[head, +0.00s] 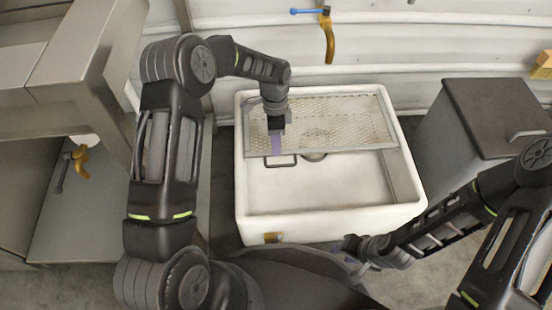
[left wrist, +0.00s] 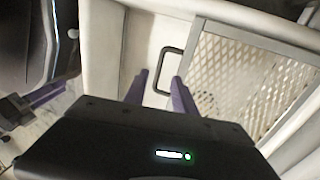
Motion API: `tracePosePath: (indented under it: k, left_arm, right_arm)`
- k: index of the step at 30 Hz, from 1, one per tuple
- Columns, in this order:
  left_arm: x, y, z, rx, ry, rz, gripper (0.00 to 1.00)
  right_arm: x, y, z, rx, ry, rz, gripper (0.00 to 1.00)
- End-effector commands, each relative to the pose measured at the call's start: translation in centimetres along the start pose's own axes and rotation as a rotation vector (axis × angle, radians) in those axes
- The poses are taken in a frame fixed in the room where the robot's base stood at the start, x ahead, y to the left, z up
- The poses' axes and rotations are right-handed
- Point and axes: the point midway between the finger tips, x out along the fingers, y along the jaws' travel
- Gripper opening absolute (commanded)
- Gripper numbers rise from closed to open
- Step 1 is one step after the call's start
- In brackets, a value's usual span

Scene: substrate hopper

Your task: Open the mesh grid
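The mesh grid (head: 335,118) is a metal mesh panel in a frame, lying across the back part of the white hopper (head: 330,226). A dark loop handle (head: 281,161) sticks out from its front edge, left of centre. My left gripper (head: 277,150) points down over the handle. In the left wrist view the two purple fingers of my left gripper (left wrist: 161,80) are apart, with the handle (left wrist: 164,72) just beyond and between their tips; contact is not clear. The mesh (left wrist: 245,75) fills the right there. My right gripper (head: 355,246) is low, near the hopper's front right; its fingers are unclear.
A grey cabinet (head: 490,115) stands right of the hopper. A metal bench (head: 50,90) is at the left. A yellow tap with a blue lever (head: 328,35) is on the back wall. The front part of the hopper is open and empty.

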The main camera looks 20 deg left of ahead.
Motion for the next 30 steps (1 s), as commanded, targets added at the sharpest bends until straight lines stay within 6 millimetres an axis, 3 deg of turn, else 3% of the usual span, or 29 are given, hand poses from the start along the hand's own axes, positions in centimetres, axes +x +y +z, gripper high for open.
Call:
tracePosePath:
  k: [15, 27, 30]
  left_arm:
    - [7.1, 0.0, 0.0, 0.001, -0.001, 0.001, 0.32]
    - [7.6, 0.0, 0.0, 0.0, 0.0, 0.0, 0.32]
    - [7.6, 0.0, 0.0, 0.0, 0.0, 0.0, 0.24]
  right_arm:
    - [4.2, 1.4, -0.5, 0.004, 0.015, -0.004, 0.36]
    - [4.3, 1.4, -0.5, 0.004, 0.014, -0.005, 0.36]
    - [4.3, 1.4, -0.5, 0.004, 0.014, -0.005, 0.36]
